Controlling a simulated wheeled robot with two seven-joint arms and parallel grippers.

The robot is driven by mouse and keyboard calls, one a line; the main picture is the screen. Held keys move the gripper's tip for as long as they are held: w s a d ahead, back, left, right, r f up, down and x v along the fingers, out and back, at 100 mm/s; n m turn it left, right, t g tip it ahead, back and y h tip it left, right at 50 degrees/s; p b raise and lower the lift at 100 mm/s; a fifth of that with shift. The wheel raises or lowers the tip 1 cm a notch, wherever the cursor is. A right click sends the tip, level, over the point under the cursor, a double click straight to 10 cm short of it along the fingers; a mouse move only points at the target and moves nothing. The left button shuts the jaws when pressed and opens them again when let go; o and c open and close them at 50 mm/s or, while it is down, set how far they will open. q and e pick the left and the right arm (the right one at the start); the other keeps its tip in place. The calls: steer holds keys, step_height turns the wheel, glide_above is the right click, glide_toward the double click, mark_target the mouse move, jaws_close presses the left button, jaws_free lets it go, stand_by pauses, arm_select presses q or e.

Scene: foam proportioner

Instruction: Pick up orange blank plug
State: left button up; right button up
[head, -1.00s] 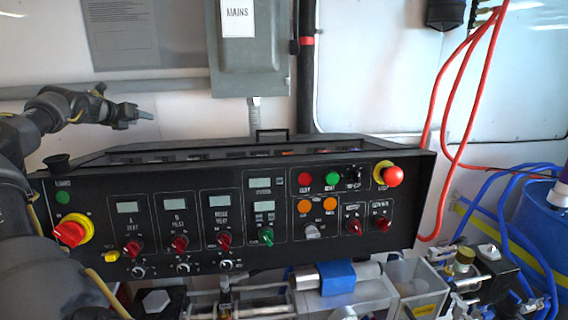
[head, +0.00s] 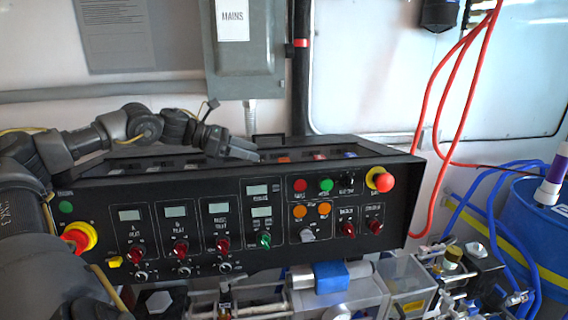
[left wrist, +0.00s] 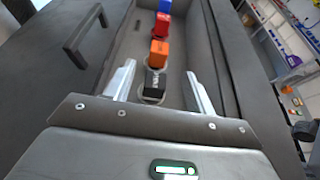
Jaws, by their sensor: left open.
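The orange blank plug (left wrist: 159,51) sits in a grey tray (left wrist: 128,45) in a row of plugs in the left wrist view. It lies between a black plug (left wrist: 154,84) on the near side and a red plug (left wrist: 162,25) on the far side. In the head view only a small orange part (head: 283,158) shows behind the console's top edge. My right gripper does not show.
A blue plug (left wrist: 165,6) stands beyond the red one. A dark handle (left wrist: 86,31) rises beside the tray. The black control console (head: 240,220) fills the middle, with the grey mains box (head: 246,70) on the wall behind. Red hoses (head: 447,110) hang at the right.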

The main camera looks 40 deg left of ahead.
mark_target(281, 159)
arm_select(q)
steer(key=shift+w+d+f, duration=0.15)
steer(key=shift+w+d, duration=0.2)
steer(key=shift+w, duration=0.15)
steer(key=shift+p+x, duration=0.4)
steer(key=shift+x, duration=0.45)
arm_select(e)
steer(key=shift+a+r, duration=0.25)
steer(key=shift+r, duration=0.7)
arm_select(q)
steer(key=shift+f, duration=0.1)
steer(key=shift+w, duration=0.1)
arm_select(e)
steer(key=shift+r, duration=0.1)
arm_select(q)
steer(key=shift+w+d+f+p, duration=0.2)
steer(key=shift+w+d+p, duration=0.3)
steer(key=shift+p, duration=0.4)
steer(key=shift+w+d+f+p, duration=0.3)
steer(key=shift+w, duration=0.15)
steer(key=shift+x, duration=1.2)
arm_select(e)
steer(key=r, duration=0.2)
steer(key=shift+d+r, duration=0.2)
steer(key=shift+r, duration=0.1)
